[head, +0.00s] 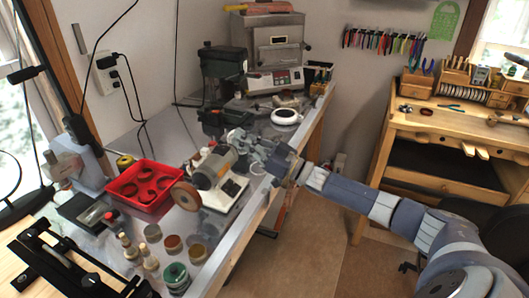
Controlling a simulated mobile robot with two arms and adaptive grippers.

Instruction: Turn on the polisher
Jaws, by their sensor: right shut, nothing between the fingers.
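The polisher (213,168) stands on the metal-topped bench in the head view, with a grey motor body, a pale base and a brown round wheel (186,196) at its front left end. My right arm reaches in from the right over the bench edge. My right gripper (246,147) is shut and empty, close to the polisher's far right end. I cannot tell whether it touches the polisher. The polisher's switch is too small to make out. My left gripper is not in view.
A red tray (145,187) with round parts lies left of the polisher. Several small jars and bottles, including a green jar (176,278), stand in front of it. A white round dish (286,117) and a kiln (270,48) are behind. A wooden workbench (445,119) stands right.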

